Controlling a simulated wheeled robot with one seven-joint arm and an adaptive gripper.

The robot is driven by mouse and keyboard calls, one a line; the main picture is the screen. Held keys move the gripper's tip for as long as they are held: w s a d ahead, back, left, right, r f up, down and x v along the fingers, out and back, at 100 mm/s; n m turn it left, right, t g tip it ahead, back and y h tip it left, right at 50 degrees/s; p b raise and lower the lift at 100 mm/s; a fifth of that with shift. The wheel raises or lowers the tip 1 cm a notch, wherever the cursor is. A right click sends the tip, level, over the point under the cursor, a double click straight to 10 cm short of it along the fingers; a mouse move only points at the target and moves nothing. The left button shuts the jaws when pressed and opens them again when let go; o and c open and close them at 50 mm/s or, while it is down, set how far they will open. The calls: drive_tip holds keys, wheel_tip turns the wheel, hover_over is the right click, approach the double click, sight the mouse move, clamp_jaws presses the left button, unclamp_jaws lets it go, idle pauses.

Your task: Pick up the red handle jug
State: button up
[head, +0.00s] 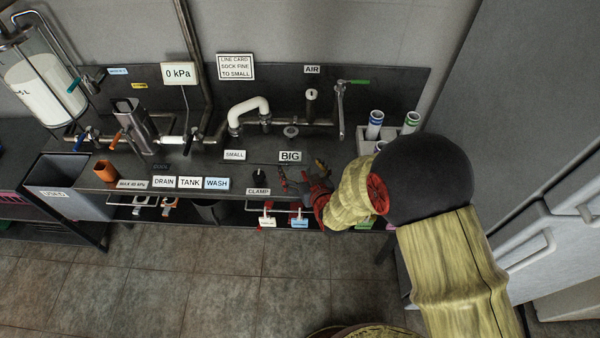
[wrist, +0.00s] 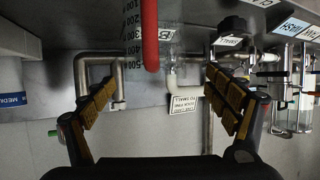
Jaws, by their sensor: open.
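The red handle (wrist: 150,35) shows at the top of the wrist view, roughly midway across between my fingers. Behind it is the clear wall of the jug (wrist: 133,18), with dark graduation marks. The top of the jug is cut off by the frame. My gripper (wrist: 160,85) is open, with a padded finger on each side and nothing between the pads. The handle appears just past the fingertips, not touching them. In the head view my gripper (head: 302,173) is over the bench's front edge, near the BIG sign; I cannot make out the jug there.
The BIG sign (head: 290,156), the CLAMP label (head: 258,191) and a black knob (head: 259,176) are close to my gripper. Pipework (head: 250,108) runs along the back. A white rack with tubes (head: 374,124) stands right. Tagged red fittings (head: 267,213) hang below the front edge.

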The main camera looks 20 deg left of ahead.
sight(294, 155)
drive_tip(key=b+x, duration=0.1)
drive_tip(key=x, duration=0.5)
drive_tip(key=shift+w+d+b, duration=0.15)
drive_tip(key=shift+w+b, duration=0.1)
drive_tip(key=shift+b, duration=0.05)
drive_tip(key=shift+w+a+f, duration=0.15)
drive_tip(key=shift+w+a, duration=0.15)
drive_tip(key=shift+w, duration=0.1)
drive_tip(key=shift+c, duration=0.3)
drive_tip(key=c, duration=1.1)
drive_tip(key=shift+c, duration=0.8)
